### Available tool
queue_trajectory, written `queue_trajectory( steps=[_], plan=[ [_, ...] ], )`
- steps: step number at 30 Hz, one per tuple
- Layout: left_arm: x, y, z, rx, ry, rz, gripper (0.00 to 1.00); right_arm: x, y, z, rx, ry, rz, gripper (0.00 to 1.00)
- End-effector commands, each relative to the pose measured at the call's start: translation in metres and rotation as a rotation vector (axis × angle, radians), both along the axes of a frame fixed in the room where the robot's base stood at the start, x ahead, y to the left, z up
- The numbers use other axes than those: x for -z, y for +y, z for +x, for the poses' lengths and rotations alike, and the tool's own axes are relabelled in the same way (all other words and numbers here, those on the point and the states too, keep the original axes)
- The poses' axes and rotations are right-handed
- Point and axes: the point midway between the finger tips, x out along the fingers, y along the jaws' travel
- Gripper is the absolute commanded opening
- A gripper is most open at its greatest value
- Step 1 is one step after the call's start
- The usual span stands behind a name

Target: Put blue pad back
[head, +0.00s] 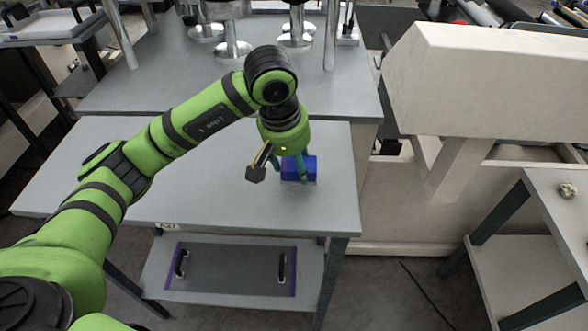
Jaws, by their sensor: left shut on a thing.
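The blue pad (306,170) is a small, bright blue block on the grey table (220,205), right of the table's middle. My left gripper (298,176) reaches down over it from the left and is shut on it. A gripper finger covers part of the pad's left and front face. I cannot tell whether the pad's underside touches the table. My right gripper is not in the head view.
A lower shelf holds a grey panel (228,274) with purple edges and black handles. Metal stands (232,48) occupy the rear table. A large beige machine (480,85) stands to the right. A side table (560,190) is at far right. The front table is mostly clear.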

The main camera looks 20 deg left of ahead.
Motion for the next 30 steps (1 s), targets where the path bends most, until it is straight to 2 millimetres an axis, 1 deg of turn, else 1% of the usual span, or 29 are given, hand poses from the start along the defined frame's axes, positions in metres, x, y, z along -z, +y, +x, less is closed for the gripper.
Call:
queue_trajectory(
  steps=[6, 9, 17, 21, 22, 23, 24, 30],
  plan=[
    [0.028, 0.0, -0.001, -0.001, 0.006, -0.001, 0.22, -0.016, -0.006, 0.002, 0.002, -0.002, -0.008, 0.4],
    [0.037, 0.0, 0.0, -0.001, 0.002, -0.002, 0.22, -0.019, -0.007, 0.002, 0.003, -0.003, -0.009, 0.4],
    [0.04, 0.0, 0.0, 0.0, 0.0, -0.001, 0.22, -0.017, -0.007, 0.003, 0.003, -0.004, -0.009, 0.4],
    [0.043, 0.0, 0.0, -0.001, -0.001, -0.001, 0.22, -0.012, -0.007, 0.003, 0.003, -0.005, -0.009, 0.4],
    [0.042, 0.0, 0.0, -0.001, 0.0, -0.001, 0.65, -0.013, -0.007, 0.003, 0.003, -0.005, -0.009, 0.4],
    [0.042, 0.0, 0.0, -0.001, 0.0, -0.001, 0.77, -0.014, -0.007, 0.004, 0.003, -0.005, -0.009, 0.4],
    [0.041, 0.0, 0.0, -0.001, 0.0, 0.0, 0.81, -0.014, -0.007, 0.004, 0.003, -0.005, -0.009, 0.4],
    [0.042, 0.0, 0.0, -0.001, 0.0, 0.0, 0.81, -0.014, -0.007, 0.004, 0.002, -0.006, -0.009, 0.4]
  ],
)
